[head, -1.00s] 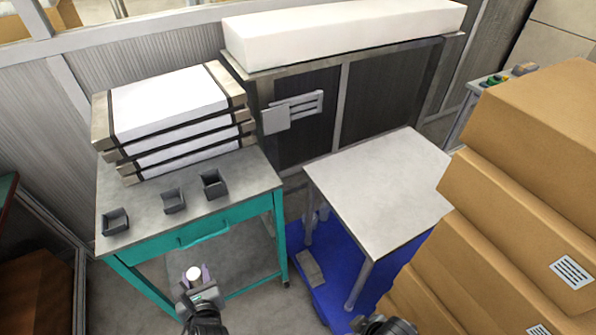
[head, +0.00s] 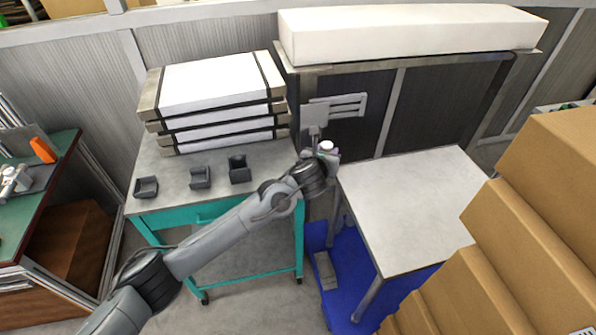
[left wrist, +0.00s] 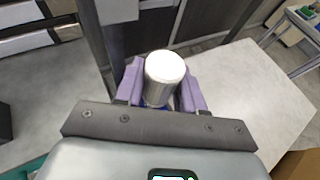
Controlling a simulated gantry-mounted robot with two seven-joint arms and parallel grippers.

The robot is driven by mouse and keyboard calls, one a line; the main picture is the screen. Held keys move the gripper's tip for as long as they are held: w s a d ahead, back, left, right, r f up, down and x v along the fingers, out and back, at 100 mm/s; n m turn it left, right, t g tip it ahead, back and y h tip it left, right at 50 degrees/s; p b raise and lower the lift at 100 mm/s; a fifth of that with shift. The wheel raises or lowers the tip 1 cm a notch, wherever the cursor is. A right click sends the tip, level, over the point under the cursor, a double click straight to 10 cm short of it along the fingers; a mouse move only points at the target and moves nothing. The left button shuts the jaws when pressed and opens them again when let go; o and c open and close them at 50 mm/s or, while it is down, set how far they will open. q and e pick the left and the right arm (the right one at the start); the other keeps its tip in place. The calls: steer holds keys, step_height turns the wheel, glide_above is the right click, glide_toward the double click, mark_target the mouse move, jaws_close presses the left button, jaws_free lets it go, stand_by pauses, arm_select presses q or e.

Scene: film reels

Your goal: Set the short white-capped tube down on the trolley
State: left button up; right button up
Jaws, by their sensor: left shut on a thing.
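The short white-capped tube (left wrist: 160,88) stands upright between the purple fingers of my left gripper (left wrist: 158,95) in the left wrist view. Its white cap (head: 326,146) shows in the head view; the fingers hide much of its body. My left gripper (head: 323,155) is shut on it, seen near the gap between the teal wheeled trolley and the grey-topped table. The trolley's grey top (head: 215,195) lies left of the gripper. My right gripper is not in view.
Several small dark holders (head: 200,177) stand on the trolley, with stacked white slabs (head: 215,90) behind. The grey-topped table (head: 405,210) at right is bare, with a blue base (head: 342,300) below. Cardboard boxes (head: 550,185) rise at far right. A white beam (head: 410,35) lies behind.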

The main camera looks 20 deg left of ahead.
arm_select(q)
steer(key=w+a, duration=0.2)
steer(key=a, duration=0.1)
steer(key=b, duration=0.1)
glide_above(286, 171)
step_height(286, 171, down, 6)
steer(key=shift+r, duration=0.2)
steer(key=shift+f+b, duration=0.55)
steer(key=shift+f, duration=1.45)
steer(key=shift+f, duration=0.2)
steer(key=o, duration=1.1)
steer(key=shift+c, duration=0.2)
steer(key=shift+r, duration=0.1)
